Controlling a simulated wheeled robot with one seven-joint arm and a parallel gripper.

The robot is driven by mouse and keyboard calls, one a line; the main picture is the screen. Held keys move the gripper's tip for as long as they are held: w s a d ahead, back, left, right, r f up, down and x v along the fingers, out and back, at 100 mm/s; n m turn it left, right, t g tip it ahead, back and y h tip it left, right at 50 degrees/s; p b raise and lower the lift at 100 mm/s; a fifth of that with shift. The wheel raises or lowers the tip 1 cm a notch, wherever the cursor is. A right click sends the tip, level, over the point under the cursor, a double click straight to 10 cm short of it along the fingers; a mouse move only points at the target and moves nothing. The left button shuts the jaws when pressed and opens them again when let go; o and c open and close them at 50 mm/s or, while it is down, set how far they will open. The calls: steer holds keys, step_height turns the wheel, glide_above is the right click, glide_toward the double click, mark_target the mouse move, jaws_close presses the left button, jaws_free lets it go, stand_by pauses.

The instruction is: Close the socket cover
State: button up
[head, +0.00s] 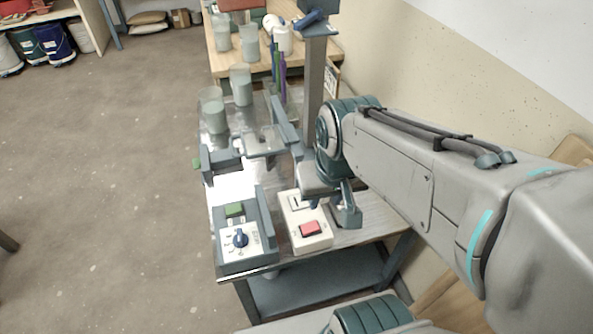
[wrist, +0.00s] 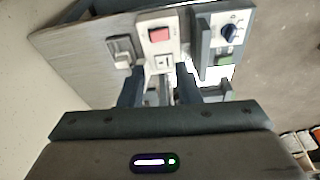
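A white panel (head: 308,238) with a red rocker (head: 310,228) and a small pale insert (head: 298,203) lies near the table's front end. Right beside it is a grey fitting (head: 350,217), likely the socket with its cover; it also shows in the wrist view (wrist: 121,50), left of the panel. I cannot tell clearly how far its cover stands open. My gripper (wrist: 160,85) is open, its two fingers apart with nothing held between them. In the head view, my gripper hangs low over the panel's far end and the fitting, and my wrist hides part of the table behind.
Left of the panel is a grey unit with a blue dial (head: 240,238) and a green button (head: 234,209). A grey post (head: 314,85) rises behind my wrist. Glaze cups (head: 213,110) stand further back. The floor at left is open; a wall runs along the right.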

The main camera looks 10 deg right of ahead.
steer(key=w+d+m, duration=0.1)
steer(key=w, duration=0.1)
steer(key=w+d+m+g, duration=0.1)
steer(key=w+m, duration=0.1)
steer(key=w+d+m, duration=0.1)
steer(key=w+m, duration=0.1)
steer(key=w, duration=0.1)
steer(key=shift+d+g+y+b, duration=0.25)
steer(key=shift+g+y+b, duration=0.1)
steer(key=shift+g+y, duration=0.05)
jaws_close()
steer(key=w+d+f+m+g+y+b, duration=0.1)
steer(key=w+d+f+m+y, duration=0.1)
steer(key=w+d+f+m, duration=0.5)
steer(key=w+d+f+m+y+b, duration=0.1)
steer(key=w+d+f+m+y, duration=0.1)
steer(key=w+d+m, duration=0.6)
steer(key=shift+s+a+f+n+p, duration=0.2)
steer(key=shift+s+a+f+n, duration=0.25)
steer(key=shift+a+f, duration=0.8)
steer(key=shift+s+a+f+n+p, duration=0.15)
steer(key=shift+s+a+f+n, duration=0.3)
steer(key=shift+a+f, duration=0.8)
steer(key=shift+s+a+f+n+p, duration=0.25)
steer(key=shift+a+f+n, duration=0.4)
steer(key=shift+f, duration=1.05)
